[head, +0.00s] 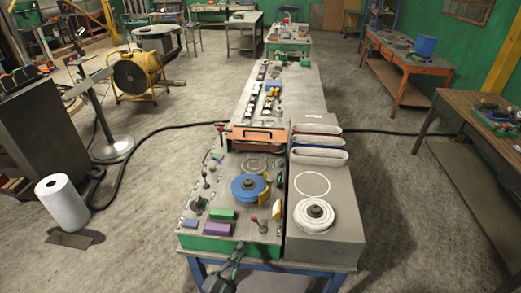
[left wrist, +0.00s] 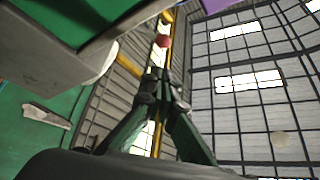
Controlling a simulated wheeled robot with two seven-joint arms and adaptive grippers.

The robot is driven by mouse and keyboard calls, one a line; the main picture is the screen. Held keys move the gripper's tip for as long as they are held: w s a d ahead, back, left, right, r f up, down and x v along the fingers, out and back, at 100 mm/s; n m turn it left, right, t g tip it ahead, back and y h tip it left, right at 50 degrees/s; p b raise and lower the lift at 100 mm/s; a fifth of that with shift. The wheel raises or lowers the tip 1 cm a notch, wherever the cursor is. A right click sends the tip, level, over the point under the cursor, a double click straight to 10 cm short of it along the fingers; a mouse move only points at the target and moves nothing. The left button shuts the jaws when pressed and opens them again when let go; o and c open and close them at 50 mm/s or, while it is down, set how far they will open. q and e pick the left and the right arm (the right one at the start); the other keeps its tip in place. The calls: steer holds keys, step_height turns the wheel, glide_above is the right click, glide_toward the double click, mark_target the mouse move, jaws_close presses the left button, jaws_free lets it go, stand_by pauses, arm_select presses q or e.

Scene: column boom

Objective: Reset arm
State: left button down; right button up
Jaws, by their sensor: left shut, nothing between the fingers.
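My left gripper (head: 239,247) is at the front edge of the console bench (head: 205,243), low in the head view. Its dark green fingers are shut and empty. They also show in the left wrist view (left wrist: 165,82), pointing up past the underside of a green and grey edge towards the roof. A red ball knob (left wrist: 162,41) shows just beyond the fingertips there; I cannot tell whether they touch. In the head view a lever with a red knob (head: 254,218) stands on the console behind the gripper. My right gripper is in neither view.
The console carries a blue disc (head: 248,188), a green block (head: 222,214), a purple block (head: 217,229) and several levers. A white round piece (head: 314,214) sits on the grey box at right. A white roll (head: 62,203) stands on the left floor.

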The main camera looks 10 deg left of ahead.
arm_select(q)
steer(key=a+f+n+g+y, duration=0.2)
steer(key=a+f, duration=0.1)
steer(key=f, duration=0.9)
steer(key=a+f+n+g+y, duration=0.2)
steer(key=f+n, duration=0.1)
steer(key=f, duration=0.9)
steer(key=s+a+f+n+g+y, duration=0.1)
steer(key=s+a+f+n+g, duration=0.3)
steer(key=f, duration=0.6)
steer(key=s+a+f+m+g+y, duration=0.1)
steer(key=s+a+f+y, duration=0.1)
steer(key=s+f, duration=0.7)
steer(key=s+a+f+n+g+y, duration=0.1)
steer(key=s+a+f+n+g, duration=0.35)
steer(key=s+f, duration=1.2)
steer(key=s+a+f+g, duration=0.2)
steer(key=s+a+f, duration=0.1)
steer(key=s, duration=0.7)
steer(key=s+a+f+n+g+y, duration=0.1)
steer(key=s+a+f+g, duration=0.2)
steer(key=s, duration=0.8)
steer(key=shift+a+f, duration=0.35)
steer(key=shift+f, duration=0.35)
